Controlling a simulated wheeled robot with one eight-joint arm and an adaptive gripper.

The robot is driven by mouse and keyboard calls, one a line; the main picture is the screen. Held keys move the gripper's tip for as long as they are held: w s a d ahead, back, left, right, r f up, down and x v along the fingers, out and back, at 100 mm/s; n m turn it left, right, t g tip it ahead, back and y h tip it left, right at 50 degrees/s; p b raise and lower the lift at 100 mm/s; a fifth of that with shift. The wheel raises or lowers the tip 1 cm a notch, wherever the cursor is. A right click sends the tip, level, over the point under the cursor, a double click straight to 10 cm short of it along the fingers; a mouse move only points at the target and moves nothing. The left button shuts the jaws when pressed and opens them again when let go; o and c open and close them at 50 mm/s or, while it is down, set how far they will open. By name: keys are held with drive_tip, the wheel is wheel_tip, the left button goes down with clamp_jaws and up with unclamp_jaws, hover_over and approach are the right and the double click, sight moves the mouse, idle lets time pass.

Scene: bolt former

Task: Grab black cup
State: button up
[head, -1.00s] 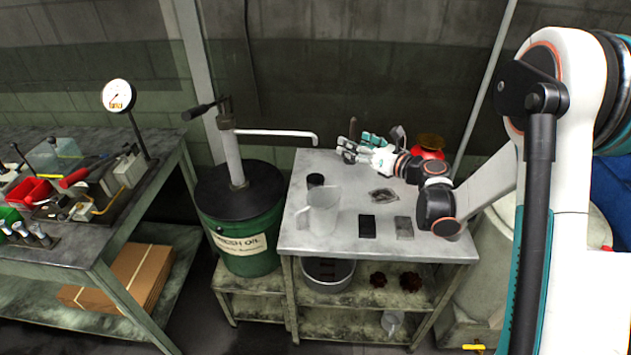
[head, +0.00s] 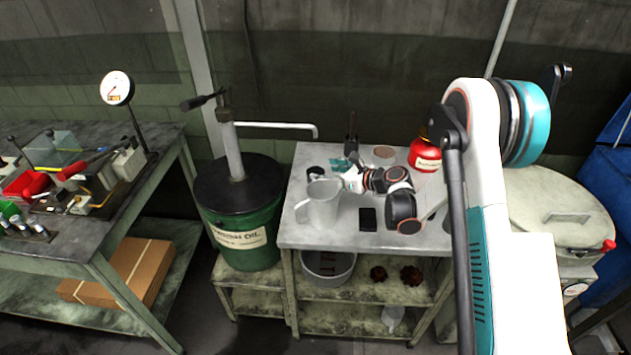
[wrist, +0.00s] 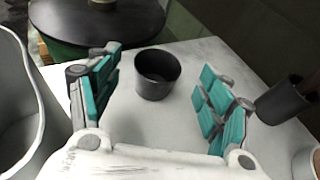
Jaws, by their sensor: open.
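In the wrist view the black cup (wrist: 157,85) is upright, ahead of my palm and centred between the fingers. My gripper (head: 335,171) is low over the table, just right of the cup. In the wrist view my gripper (wrist: 158,62) is open and empty, with teal finger pads apart on both sides of the cup. I see no contact with the cup.
A translucent jug (head: 323,207) stands close in front of the cup, at the left edge in the wrist view. A second dark cup (wrist: 281,102) holding something stands right of my fingers. A red can (head: 425,157) and a black block (head: 368,219) are on the table.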

sight(309, 171)
drive_tip(key=b+x, duration=0.1)
drive_tip(key=x, duration=0.1)
drive_tip(key=b+x, duration=0.1)
drive_tip(key=x, duration=0.1)
drive_tip(key=shift+a+f, duration=0.15)
drive_tip(key=shift+f, duration=0.25)
drive_tip(key=shift+w+a, duration=0.2)
drive_tip(key=shift+a, duration=0.1)
drive_tip(key=c, duration=1.2)
